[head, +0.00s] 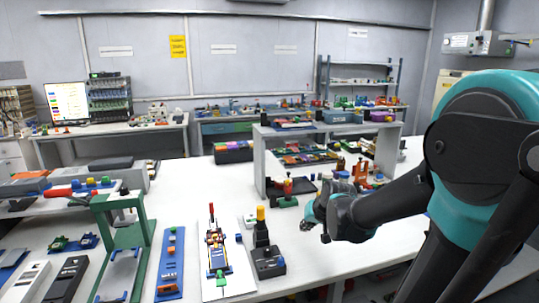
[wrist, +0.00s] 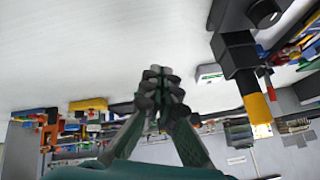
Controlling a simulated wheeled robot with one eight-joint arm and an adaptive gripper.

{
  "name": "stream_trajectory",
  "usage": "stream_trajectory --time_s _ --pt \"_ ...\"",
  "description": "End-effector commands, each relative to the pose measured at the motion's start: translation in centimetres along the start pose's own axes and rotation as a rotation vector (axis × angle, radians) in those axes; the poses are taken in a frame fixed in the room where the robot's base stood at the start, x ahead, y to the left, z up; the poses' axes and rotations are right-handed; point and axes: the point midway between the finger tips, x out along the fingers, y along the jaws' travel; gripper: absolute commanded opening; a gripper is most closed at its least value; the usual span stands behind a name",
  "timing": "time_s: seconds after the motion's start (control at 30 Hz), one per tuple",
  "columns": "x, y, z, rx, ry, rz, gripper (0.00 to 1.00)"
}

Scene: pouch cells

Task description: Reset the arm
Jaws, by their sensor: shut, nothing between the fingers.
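My arm reaches in from the right of the head view, bent at a teal and black joint. My gripper (head: 308,222) is held over the white table (head: 330,262), to the right of a black device with a yellow top (head: 262,235). In the wrist view my gripper (wrist: 158,82) has its fingers together with nothing between them. The same yellow-topped device (wrist: 245,70) shows at the right of the wrist view, apart from the fingers. Part of the table behind my arm is hidden.
A green frame stand (head: 145,240), a blue strip (head: 172,262) and a white board with parts (head: 218,262) lie on the left of the table. A red and green device (head: 288,195) and a white shelf (head: 262,160) stand behind my gripper. Bare table shows in front of it.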

Motion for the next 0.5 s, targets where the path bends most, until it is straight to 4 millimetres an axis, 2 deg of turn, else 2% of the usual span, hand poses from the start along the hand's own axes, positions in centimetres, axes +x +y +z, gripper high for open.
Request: stream_trajectory --time_s 0.1,0.23,0.4,0.5 --pt "-1.6 3.7 1.9 -0.069 0.016 0.116 0.0" --pt "-3.3 7.3 3.7 -0.142 0.027 0.235 0.0" --pt "-3.6 8.0 10.2 -0.127 -0.089 0.238 0.0" --pt "-3.9 8.4 13.5 -0.119 -0.146 0.24 0.0"
